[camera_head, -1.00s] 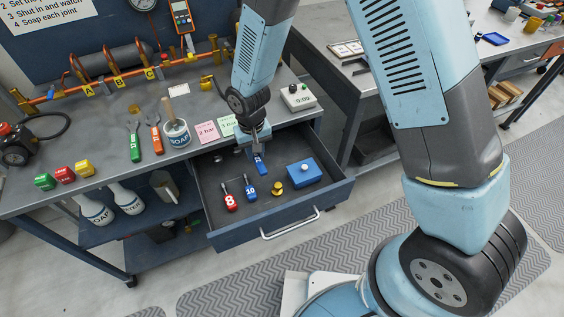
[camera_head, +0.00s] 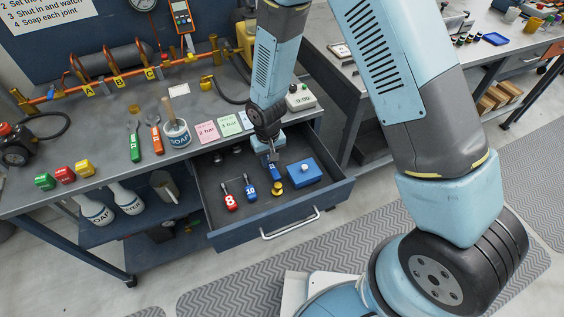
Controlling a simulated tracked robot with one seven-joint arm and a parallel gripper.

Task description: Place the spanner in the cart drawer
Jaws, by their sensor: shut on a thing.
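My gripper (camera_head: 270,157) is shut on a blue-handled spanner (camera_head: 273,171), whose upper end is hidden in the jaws. The spanner hangs handle down over the inside of the open cart drawer (camera_head: 333,188), left of a blue box. I cannot tell whether the handle touches the drawer floor. A red-handled tool marked 8 (camera_head: 230,202) and a blue-handled tool marked 10 (camera_head: 250,191) lie in the drawer to the left of the gripper. A green-handled spanner (camera_head: 134,148) and an orange-handled spanner (camera_head: 156,140) lie on the bench top.
The blue box (camera_head: 304,172) and a small brass piece (camera_head: 277,188) are in the drawer. A soap pot (camera_head: 177,133), cards (camera_head: 207,131) and a small meter (camera_head: 299,98) stand near the bench edge above it.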

